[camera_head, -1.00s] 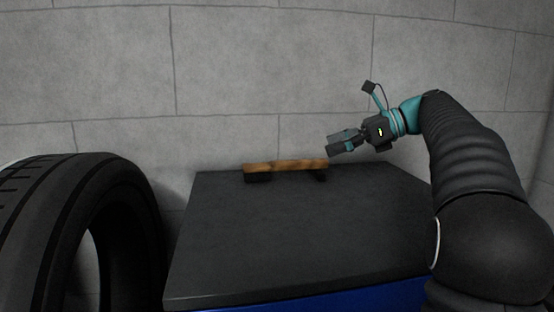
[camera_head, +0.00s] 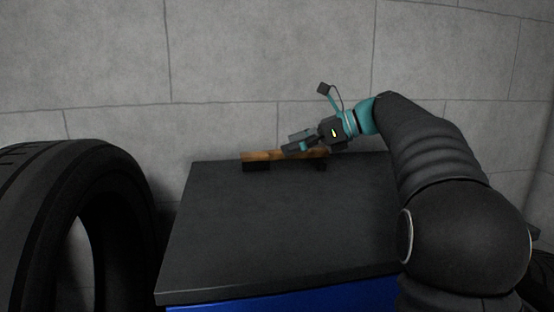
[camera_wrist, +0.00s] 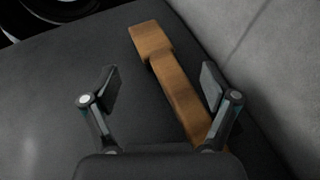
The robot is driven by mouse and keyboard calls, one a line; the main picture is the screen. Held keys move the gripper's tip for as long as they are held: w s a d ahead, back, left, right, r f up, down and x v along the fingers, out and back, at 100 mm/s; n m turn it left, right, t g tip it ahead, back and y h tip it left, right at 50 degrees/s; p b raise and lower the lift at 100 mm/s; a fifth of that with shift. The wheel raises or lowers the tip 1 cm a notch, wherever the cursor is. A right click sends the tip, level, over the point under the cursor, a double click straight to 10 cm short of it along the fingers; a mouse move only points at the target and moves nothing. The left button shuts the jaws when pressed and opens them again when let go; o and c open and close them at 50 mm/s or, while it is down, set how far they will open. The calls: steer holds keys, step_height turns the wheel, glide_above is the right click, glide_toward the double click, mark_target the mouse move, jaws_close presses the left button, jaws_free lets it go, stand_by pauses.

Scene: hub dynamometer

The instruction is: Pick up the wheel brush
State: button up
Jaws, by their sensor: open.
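The wheel brush (camera_head: 262,156) has a brown wooden body with dark parts under it. It lies near the back edge of the dark worktop (camera_head: 260,230). In the wrist view the wooden brush (camera_wrist: 172,75) runs from upper middle down to the right, its wide end farthest away. My gripper (camera_head: 290,144) is at the brush's right part in the head view and hides some of it. In the wrist view my gripper (camera_wrist: 160,88) is open, with the brush running between its fingers, closer to the right one. I cannot tell whether a finger touches it.
A large black tyre (camera_head: 30,225) stands left of the worktop. A grey block wall (camera_head: 270,60) rises close behind the brush. The worktop's front and middle are bare, above a blue cabinet front (camera_head: 290,296).

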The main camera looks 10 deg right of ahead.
mark_target(276, 151)
steer(key=x, duration=0.4)
steer(key=shift+a+f+b, duration=0.1)
steer(key=shift+f+b, duration=0.2)
steer(key=shift+f, duration=0.05)
steer(key=c, duration=1.4)
steer(key=shift+r, duration=0.1)
